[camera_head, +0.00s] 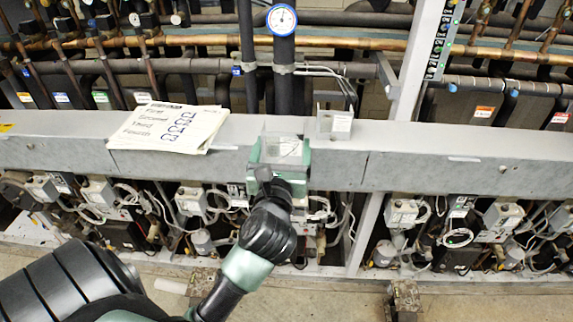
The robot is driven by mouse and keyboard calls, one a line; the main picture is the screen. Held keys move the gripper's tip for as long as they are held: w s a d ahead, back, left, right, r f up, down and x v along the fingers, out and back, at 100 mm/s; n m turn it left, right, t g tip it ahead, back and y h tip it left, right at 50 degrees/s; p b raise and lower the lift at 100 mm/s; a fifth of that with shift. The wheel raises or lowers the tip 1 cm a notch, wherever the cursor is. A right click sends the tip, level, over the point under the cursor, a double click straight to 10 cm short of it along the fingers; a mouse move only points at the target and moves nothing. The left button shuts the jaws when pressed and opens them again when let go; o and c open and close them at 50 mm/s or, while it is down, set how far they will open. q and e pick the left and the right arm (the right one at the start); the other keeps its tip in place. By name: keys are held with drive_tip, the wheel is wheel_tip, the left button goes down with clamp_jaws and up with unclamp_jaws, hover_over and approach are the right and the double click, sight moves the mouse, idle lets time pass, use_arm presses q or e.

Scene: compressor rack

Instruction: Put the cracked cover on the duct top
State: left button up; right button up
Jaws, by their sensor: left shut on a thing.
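My left gripper (280,158) reaches up from below to the grey duct (410,145). Its two green fingers are shut on the cracked cover (284,148), a small, pale, see-through square piece with crack lines at its right side. The cover is seen against the duct's top and front edge, between the fingers. I cannot tell whether it touches the duct or is held just above it. The gripper's palm and wrist hide the duct front below it. My right gripper is not in view.
A paper stack (167,128) lies on the duct to the left. A small metal bracket (334,124) stands close to the right of the gripper. A dark vertical pipe with a gauge (282,19) rises behind. The duct top farther right is mostly clear.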

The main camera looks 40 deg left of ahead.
use_arm(q)
drive_tip(key=shift+w+a+r, duration=0.15)
drive_tip(key=shift+r, duration=0.3)
drive_tip(key=shift+w+a+r, duration=0.1)
drive_tip(key=shift+r, duration=0.3)
drive_tip(key=x, duration=0.4)
drive_tip(key=f+x, duration=0.1)
drive_tip(key=x, duration=0.4)
drive_tip(key=f+x, duration=0.1)
drive_tip(key=x, duration=0.3)
drive_tip(key=shift+w+a, duration=0.25)
drive_tip(key=shift+a, duration=0.05)
drive_tip(key=shift+w+f, duration=0.15)
drive_tip(key=shift+f, duration=0.35)
drive_tip(key=shift+f+b, duration=0.7)
drive_tip(key=shift+f, duration=0.1)
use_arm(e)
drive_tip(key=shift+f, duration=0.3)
use_arm(q)
drive_tip(key=shift+f, duration=0.15)
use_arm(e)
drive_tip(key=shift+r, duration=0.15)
use_arm(q)
drive_tip(key=o, duration=1.3)
drive_tip(key=shift+c, duration=0.2)
